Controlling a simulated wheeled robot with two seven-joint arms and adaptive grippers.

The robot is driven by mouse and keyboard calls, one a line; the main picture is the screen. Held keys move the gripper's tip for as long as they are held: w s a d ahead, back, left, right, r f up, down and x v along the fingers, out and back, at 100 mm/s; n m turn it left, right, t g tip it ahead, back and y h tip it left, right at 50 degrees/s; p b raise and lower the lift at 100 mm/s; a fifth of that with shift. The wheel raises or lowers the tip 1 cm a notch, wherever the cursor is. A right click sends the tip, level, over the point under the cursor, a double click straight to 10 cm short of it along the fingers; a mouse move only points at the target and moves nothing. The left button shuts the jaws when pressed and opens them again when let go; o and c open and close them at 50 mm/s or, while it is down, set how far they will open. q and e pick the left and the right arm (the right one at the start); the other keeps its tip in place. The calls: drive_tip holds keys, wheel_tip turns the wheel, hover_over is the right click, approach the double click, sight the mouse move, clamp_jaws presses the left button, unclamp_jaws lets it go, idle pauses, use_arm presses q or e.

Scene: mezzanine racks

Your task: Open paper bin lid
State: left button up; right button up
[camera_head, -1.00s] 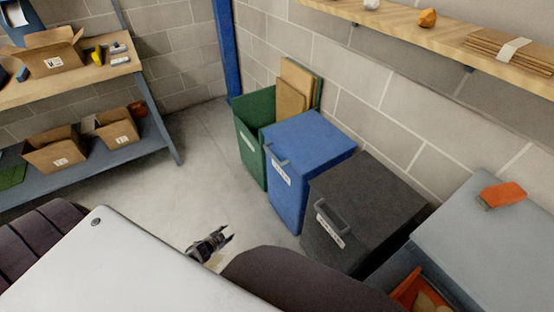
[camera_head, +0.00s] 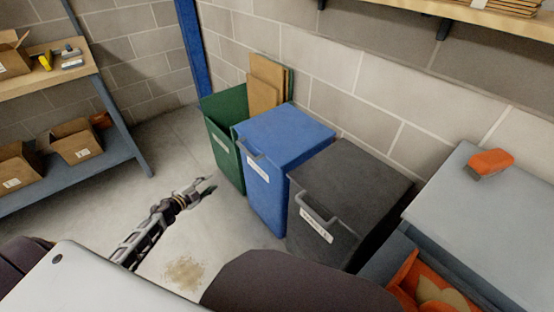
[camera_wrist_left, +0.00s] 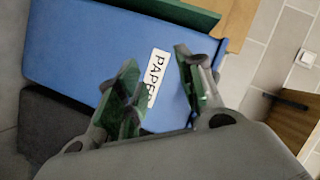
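The paper bin (camera_head: 262,195) is the blue one, between the green and dark grey bins. Its flat blue lid (camera_head: 290,135) is down, with a small handle (camera_head: 256,158) at its front edge above a white label. In the left wrist view the blue bin (camera_wrist_left: 85,50) fills much of the picture and its label reads PAPER (camera_wrist_left: 157,72). My left gripper (camera_head: 210,185) is open and empty, over the floor left of the blue bin and apart from it. Its two fingers (camera_wrist_left: 160,95) stand apart in the wrist view. My right gripper is not in view.
An open green bin (camera_head: 224,140) holding cardboard (camera_head: 265,85) stands left of the paper bin. A dark grey lidded bin (camera_head: 350,190) stands at its right. A grey cabinet (camera_head: 480,220) with an orange tool is farther right.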

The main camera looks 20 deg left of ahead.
use_arm(q)
wheel_tip(320, 180, up, 7)
drive_tip(key=w+d+m+h+b, duration=0.2)
drive_tip(key=w+m+h+b, duration=0.1)
drive_tip(key=m+b, duration=0.15)
drive_tip(key=m+g+h+b, duration=0.2)
drive_tip(key=m+b, duration=0.3)
drive_tip(key=m, duration=0.1)
approach(245, 149)
drive_tip(key=shift+s+a+f, duration=0.15)
drive_tip(key=shift+s+a, duration=0.3)
drive_tip(key=shift+s, duration=0.25)
drive_tip(key=shift+s+a+f, duration=0.2)
drive_tip(key=shift+s+a, duration=0.25)
drive_tip(key=shift+s, duration=0.3)
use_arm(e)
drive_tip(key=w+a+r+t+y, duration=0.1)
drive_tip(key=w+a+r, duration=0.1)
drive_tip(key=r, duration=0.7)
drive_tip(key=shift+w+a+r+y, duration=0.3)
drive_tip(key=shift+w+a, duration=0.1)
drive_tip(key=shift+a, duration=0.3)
use_arm(q)
drive_tip(key=shift+w, duration=0.1)
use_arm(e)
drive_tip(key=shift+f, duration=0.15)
